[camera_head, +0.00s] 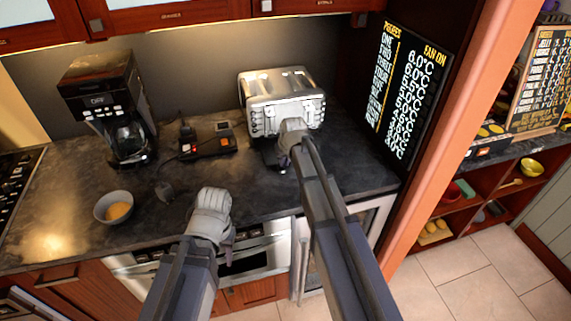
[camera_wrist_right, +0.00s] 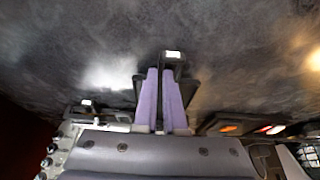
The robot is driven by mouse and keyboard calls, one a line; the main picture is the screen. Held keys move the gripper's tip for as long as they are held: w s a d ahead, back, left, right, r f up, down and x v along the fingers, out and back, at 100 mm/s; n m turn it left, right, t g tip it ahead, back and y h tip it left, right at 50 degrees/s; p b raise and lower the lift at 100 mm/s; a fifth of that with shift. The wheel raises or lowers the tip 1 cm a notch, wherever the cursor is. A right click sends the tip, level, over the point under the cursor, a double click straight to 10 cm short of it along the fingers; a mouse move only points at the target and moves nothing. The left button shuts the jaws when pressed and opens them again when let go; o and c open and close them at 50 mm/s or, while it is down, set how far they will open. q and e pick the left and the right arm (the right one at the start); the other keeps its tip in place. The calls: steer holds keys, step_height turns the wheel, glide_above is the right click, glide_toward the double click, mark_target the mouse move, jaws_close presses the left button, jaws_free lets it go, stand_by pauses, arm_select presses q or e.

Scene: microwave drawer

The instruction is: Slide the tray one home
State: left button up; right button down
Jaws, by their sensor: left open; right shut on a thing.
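A silver toaster-like appliance (camera_head: 283,88) stands at the back of the dark counter. A dark tray-like part (camera_head: 271,159) sticks out low at its front; I take it for tray one. In the right wrist view its dark end with a pale tip (camera_wrist_right: 172,56) shows just beyond my fingers. My right gripper (camera_wrist_right: 161,98) is shut on this part, low over the counter. In the head view my right gripper (camera_head: 292,136) hides much of the appliance's lower front. A second dark end with a pale tip (camera_wrist_right: 86,103) sits further left in the wrist view. My left gripper (camera_head: 211,203) is open and empty near the counter's front edge.
A coffee maker (camera_head: 112,110) and a bowl with yellow contents (camera_head: 114,207) are further left. A dark wall with a lit price board (camera_head: 405,92) bounds the right.

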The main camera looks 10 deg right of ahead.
steer(key=shift+w, duration=0.5)
steer(key=shift+w, duration=0.15)
steer(key=shift+w, duration=1.25)
steer(key=shift+w, duration=0.1)
steer(key=shift+w+a, duration=0.15)
steer(key=shift+w, duration=1.85)
steer(key=shift+w, duration=0.1)
steer(key=shift+w, duration=1.6)
steer(key=shift+w, duration=0.2)
